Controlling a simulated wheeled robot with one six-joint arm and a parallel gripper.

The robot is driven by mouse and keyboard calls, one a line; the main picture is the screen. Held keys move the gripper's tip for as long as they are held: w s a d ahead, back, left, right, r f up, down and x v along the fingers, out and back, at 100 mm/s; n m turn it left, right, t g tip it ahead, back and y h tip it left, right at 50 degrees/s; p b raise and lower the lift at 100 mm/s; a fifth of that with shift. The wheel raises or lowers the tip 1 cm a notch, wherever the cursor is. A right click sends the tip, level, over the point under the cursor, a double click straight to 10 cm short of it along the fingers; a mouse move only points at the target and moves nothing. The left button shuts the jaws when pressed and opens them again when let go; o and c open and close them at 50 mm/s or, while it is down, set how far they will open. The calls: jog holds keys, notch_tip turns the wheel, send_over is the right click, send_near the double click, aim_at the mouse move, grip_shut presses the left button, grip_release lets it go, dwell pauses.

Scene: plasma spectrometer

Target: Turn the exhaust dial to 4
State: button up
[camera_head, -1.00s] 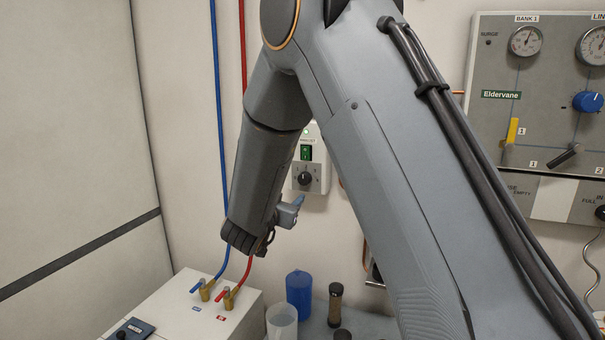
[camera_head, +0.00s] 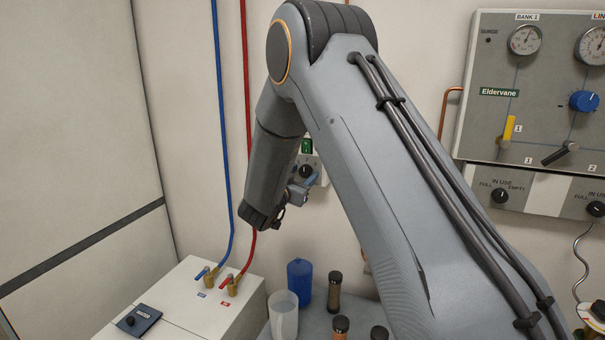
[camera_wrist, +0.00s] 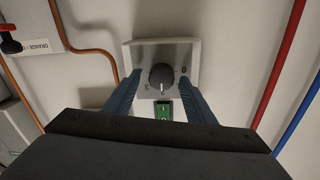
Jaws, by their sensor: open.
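The exhaust dial is a round black knob (camera_wrist: 161,76) on a grey wall plate (camera_wrist: 140,52). A light mark on it points down in the wrist view, which shows the plate upside down compared with the head view. Small markings surround it, mostly too small to read. My gripper (camera_wrist: 160,80) is open, its two blue fingers on either side of the knob, with gaps; I cannot tell how deep they reach. In the head view, the knob (camera_head: 306,171) shows just above my gripper (camera_head: 311,181), and my arm hides part of the plate.
A copper pipe (camera_wrist: 90,50) and red hose (camera_wrist: 285,60) flank the plate. Below are a white box (camera_head: 185,300), a blue bottle (camera_head: 299,283) and a clear beaker (camera_head: 283,316).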

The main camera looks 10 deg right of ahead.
jog(key=c, duration=1)
jog(key=shift+f, duration=0.1)
jog(key=shift+c, duration=0.2)
